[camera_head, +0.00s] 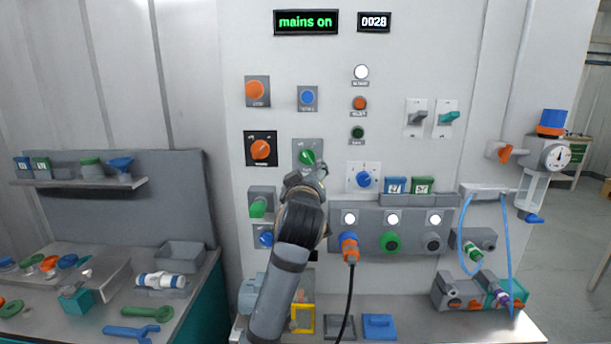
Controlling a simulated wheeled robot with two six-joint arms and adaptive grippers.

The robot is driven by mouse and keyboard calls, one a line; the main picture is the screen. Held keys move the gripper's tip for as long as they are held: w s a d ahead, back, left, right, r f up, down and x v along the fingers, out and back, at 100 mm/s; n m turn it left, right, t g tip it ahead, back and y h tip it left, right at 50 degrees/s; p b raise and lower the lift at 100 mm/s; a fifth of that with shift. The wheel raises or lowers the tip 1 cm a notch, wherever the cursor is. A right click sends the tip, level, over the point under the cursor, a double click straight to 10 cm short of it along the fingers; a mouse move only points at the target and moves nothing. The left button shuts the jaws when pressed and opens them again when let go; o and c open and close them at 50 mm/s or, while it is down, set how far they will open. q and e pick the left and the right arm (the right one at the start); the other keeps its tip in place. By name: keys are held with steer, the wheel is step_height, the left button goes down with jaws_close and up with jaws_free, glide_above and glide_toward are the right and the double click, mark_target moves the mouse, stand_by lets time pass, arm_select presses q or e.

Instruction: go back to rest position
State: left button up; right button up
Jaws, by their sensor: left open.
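My left gripper (309,174) is raised in front of the wall panel (432,60), just below a green knob (307,157) on a grey plate. It is open, and I see nothing held in it. I cannot tell whether it touches the knob. My left arm rises from the bottom middle and hides part of the panel behind it. My right gripper is not in view.
An orange plug (349,247) with a black cable sits in the lower socket row. A blue hose (509,235) loops at the right. The side bench (205,290) holds a wrench (132,332) and fittings. A shelf ledge (430,328) runs below the panel.

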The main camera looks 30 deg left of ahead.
arm_select(q)
steer(key=shift+f, duration=0.1)
stand_by(0.4)
steer(key=s+d+f+m+g+h, duration=0.2)
steer(key=f, duration=0.7)
steer(key=s+d+f+m+g+h, duration=0.1)
steer(key=s+f+m, duration=0.15)
steer(key=f, duration=0.55)
steer(key=s+d+f+m+g+h, duration=0.1)
steer(key=d+f+m+g+h, duration=0.15)
steer(key=f, duration=0.65)
steer(key=s+d+f+m+g+h, duration=0.1)
steer(key=s+d+f+m+g, duration=0.2)
steer(key=s+f, duration=0.65)
steer(key=s+d+f+m+g+h, duration=0.2)
steer(key=s+d+f+m+g, duration=0.1)
steer(key=s+f, duration=0.65)
step_height(320, 180, down, 21)
steer(key=s+a+g, duration=0.1)
steer(key=s+a, duration=0.1)
steer(key=s, duration=0.1)
steer(key=s+a+f+g, duration=0.1)
steer(key=s+f, duration=1.9)
steer(key=f, duration=0.1)
steer(key=shift+a+g, duration=0.35)
steer(key=shift+a, duration=0.05)
